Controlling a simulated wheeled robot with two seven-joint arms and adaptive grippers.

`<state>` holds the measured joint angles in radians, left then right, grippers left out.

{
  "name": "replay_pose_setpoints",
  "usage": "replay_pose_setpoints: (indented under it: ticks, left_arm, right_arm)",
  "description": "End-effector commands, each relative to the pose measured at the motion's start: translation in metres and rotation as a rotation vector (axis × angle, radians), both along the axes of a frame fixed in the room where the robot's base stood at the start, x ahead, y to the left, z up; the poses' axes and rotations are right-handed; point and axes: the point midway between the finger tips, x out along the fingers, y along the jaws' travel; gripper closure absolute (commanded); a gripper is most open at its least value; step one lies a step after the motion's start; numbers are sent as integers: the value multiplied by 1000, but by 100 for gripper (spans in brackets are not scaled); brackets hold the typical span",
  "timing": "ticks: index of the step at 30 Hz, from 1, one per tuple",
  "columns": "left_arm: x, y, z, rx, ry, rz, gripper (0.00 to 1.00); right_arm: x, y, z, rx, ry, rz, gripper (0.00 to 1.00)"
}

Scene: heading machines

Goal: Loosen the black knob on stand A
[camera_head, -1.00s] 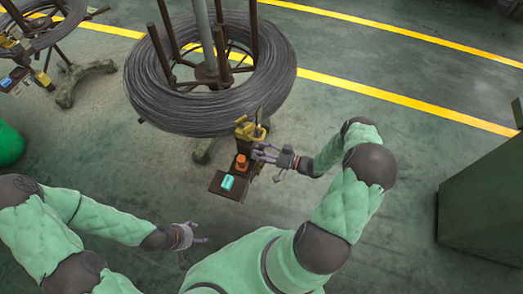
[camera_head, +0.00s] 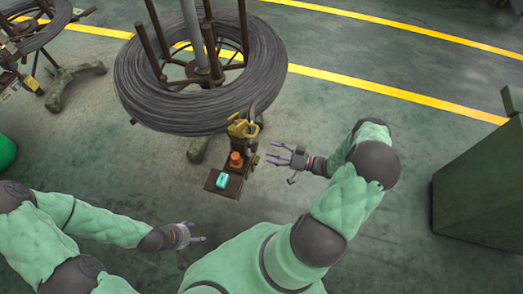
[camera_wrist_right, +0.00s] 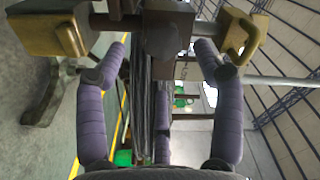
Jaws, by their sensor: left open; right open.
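The near stand carries a grey wire coil (camera_head: 150,108). Below the coil is a yellow metal fitting (camera_head: 241,128), with an orange part (camera_head: 236,160) and a cyan part (camera_head: 222,181) on a dark plate (camera_head: 213,186). I cannot surely pick out the black knob; a dark blocky part (camera_wrist_right: 166,35) on a bar is centred ahead of my right gripper in the right wrist view. My right gripper (camera_head: 276,156) is open and empty, just right of the fitting and apart from it. My left gripper (camera_head: 202,238) is open and empty, low over the floor.
A second coil stand (camera_head: 40,40) is at the upper left. A green cabinet (camera_head: 480,185) stands at the right, and a green round object (camera_head: 5,150) is at the left edge.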

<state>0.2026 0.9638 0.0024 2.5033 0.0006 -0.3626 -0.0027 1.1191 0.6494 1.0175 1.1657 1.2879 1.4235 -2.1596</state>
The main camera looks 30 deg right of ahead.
Motion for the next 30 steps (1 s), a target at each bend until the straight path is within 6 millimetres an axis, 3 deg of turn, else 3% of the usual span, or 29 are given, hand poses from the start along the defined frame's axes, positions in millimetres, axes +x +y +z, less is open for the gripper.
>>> replay_pose_setpoints:
  ticks: [9, 23, 30]
  left_arm:
    - [0, 0, 0, 0, 0, 0, 34]
    - [0, 0, 0, 0, 0, 0, 34]
    - [0, 0, 0, 0, 0, 0, 34]
  right_arm:
    - [-28, -25, 0, -1, 0, -2, 32]
    - [-30, -27, 0, 18, 17, -1, 32]
    - [-28, -28, -1, 296, 253, -1, 32]
